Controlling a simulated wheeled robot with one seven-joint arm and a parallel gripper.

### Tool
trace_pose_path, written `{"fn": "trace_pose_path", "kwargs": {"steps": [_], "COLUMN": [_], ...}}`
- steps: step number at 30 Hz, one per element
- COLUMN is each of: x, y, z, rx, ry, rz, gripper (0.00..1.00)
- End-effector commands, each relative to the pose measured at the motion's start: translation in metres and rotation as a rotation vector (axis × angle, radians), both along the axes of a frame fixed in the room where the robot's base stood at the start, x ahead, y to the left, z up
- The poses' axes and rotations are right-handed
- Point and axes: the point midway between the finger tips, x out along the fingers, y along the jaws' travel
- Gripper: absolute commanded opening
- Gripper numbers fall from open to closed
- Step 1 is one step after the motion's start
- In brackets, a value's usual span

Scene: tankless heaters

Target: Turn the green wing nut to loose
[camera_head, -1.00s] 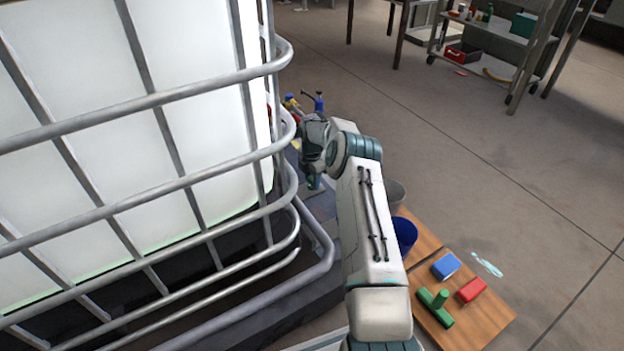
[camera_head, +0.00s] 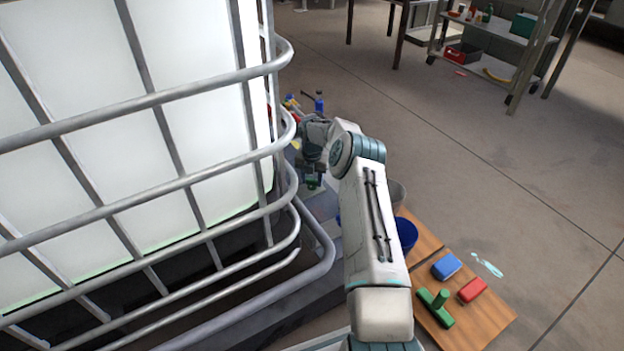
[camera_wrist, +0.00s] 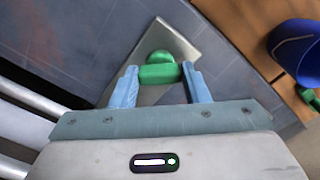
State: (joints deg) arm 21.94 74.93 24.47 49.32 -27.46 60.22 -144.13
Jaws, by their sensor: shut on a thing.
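The green wing nut (camera_wrist: 160,73) sits on a light grey plate (camera_wrist: 178,45) in the wrist view. My gripper (camera_wrist: 161,85) has its two blue fingers on either side of the wing nut's bar, and it is shut on it. A round green part shows just beyond the bar. In the head view my gripper (camera_head: 313,181) is low beside the caged tank, with a small bit of green between its fingers. The nut's thread is hidden.
A white tank in a grey tube cage (camera_head: 150,190) stands close on the left. A blue bucket (camera_head: 405,234) and a wooden board (camera_head: 465,318) with a blue block, a red block and a green piece lie on the right.

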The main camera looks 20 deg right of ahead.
Motion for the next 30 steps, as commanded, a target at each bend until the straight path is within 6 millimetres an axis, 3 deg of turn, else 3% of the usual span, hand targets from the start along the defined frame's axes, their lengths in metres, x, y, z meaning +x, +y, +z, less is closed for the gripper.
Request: {"fn": "trace_pose_path", "kwargs": {"steps": [16,17,18,30], "x": [0.0004,0.0004,0.0004,0.0006], "y": [-0.0001,-0.0001,-0.0001,-0.0001], "z": [0.0002,0.0002,0.0002,0.0088], "rx": [0.0,0.0,0.0,0.0], "ry": [-0.001,-0.001,-0.001,-0.002], "rz": [0.022,0.022,0.022,0.022], "gripper": [0.19,0.5,0.61,0.64]}}
